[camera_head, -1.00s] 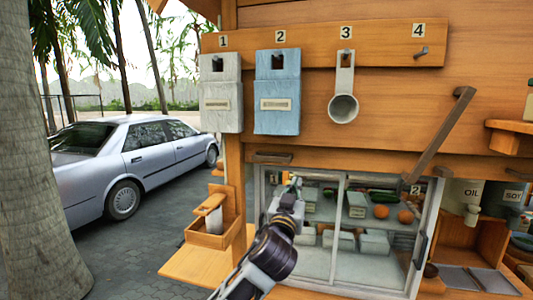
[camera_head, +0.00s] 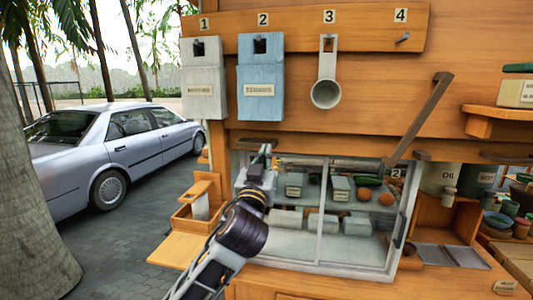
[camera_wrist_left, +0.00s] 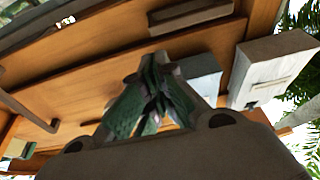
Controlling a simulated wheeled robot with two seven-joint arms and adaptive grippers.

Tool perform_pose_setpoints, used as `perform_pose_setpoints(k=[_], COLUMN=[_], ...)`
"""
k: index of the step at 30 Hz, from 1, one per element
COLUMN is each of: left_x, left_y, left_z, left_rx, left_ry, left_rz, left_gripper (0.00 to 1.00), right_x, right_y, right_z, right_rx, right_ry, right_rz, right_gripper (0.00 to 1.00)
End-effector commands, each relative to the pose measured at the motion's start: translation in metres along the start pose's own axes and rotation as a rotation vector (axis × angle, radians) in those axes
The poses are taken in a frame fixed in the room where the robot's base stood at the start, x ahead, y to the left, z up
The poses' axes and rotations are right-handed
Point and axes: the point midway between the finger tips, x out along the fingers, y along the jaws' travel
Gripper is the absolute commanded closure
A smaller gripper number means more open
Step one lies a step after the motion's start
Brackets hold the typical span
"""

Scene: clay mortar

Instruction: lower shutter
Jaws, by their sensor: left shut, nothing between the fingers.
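The shutter appears to be the wooden panel (camera_head: 330,145) above the glass case; it is raised, with the case front showing below it. A dark handle (camera_head: 251,142) is at its lower left, and it also shows in the left wrist view (camera_wrist_left: 190,15). Another handle (camera_head: 422,155) is at the lower right. My left gripper (camera_head: 267,153) is shut and empty, just below the left handle. I cannot tell whether they touch. In the left wrist view its fingers (camera_wrist_left: 155,65) are together, pointing toward the panel. My right gripper is not in view.
A slanted dark bar (camera_head: 420,118) crosses the wall at right. The glass case (camera_head: 320,215) holds several containers and orange fruits. A grey box (camera_head: 203,80), a blue box (camera_head: 260,80) and a ladle (camera_head: 326,92) hang above. A wooden dispenser (camera_head: 195,215) stands left.

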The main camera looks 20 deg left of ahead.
Motion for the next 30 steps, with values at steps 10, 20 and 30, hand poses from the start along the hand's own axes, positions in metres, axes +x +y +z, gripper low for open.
perform_pose_setpoints(k=[10, 20, 30], left_x=[0.035, 0.07, 0.09], left_y=[0.0, -0.001, 0.0], left_z=[-0.003, -0.003, -0.001], left_rx=[0.002, 0.001, 0.001], left_ry=[0.001, 0.001, 0.001], left_rz=[-0.001, -0.002, 0.0], left_gripper=[1.0, 1.0, 1.0], right_x=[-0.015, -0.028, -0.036], right_y=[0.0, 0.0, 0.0], right_z=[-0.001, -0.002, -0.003], right_rx=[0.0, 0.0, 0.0], right_ry=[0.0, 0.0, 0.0], right_rz=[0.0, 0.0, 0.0], right_gripper=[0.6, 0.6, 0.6])
